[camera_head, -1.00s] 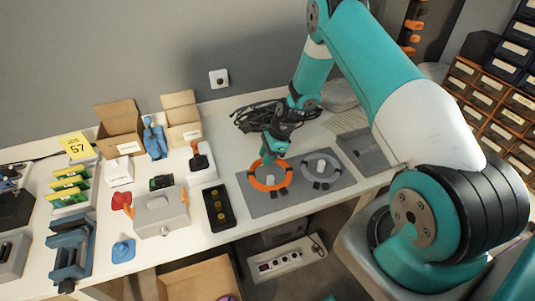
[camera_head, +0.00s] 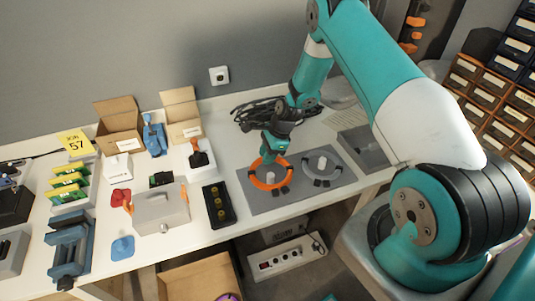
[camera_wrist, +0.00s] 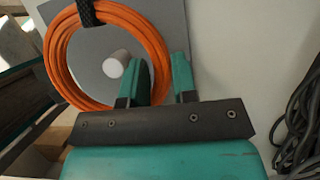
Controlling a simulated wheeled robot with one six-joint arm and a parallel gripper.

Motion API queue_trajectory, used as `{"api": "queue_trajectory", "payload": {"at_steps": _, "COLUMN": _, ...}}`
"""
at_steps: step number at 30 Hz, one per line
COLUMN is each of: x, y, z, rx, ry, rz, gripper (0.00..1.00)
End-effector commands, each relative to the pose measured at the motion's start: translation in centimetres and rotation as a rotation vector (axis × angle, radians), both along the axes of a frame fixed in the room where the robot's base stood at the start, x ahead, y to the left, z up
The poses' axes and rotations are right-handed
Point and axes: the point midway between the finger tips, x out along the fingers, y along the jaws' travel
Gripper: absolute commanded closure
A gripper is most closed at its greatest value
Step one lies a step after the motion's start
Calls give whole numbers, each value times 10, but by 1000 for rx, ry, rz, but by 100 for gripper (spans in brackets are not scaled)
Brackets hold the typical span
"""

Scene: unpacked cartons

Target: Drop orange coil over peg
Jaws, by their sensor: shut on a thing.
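The orange coil (camera_head: 256,181) is a ring of cable with dark ties over the grey mat (camera_head: 295,200). A pale peg (camera_head: 270,177) shows inside its opening, and the same peg (camera_wrist: 116,64) shows inside the ring (camera_wrist: 62,85) in the wrist view. I cannot tell whether the coil rests on the mat or hangs just above it. My gripper (camera_head: 270,160) is at the coil's far side. In the wrist view my gripper's fingers (camera_wrist: 164,80) are shut on the coil's strand, one finger inside the ring. A grey coil (camera_head: 338,175) surrounds a second peg (camera_head: 321,163) to the right.
A black tray with yellowish round parts (camera_head: 218,205) stands left of the mat, and a grey metal box (camera_head: 160,208) lies beyond it. A grey case (camera_head: 365,148) is at right. Black cables (camera_head: 255,113) lie behind my gripper; they also show in the wrist view (camera_wrist: 300,130).

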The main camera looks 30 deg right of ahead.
Motion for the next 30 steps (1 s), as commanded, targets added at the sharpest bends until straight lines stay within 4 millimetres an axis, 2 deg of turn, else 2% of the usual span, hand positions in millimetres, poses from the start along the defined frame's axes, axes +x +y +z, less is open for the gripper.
{"api": "queue_trajectory", "payload": {"at_steps": 30, "x": 0, "y": 0, "z": -32, "rx": 0, "ry": 0, "rz": 0, "gripper": 100}}
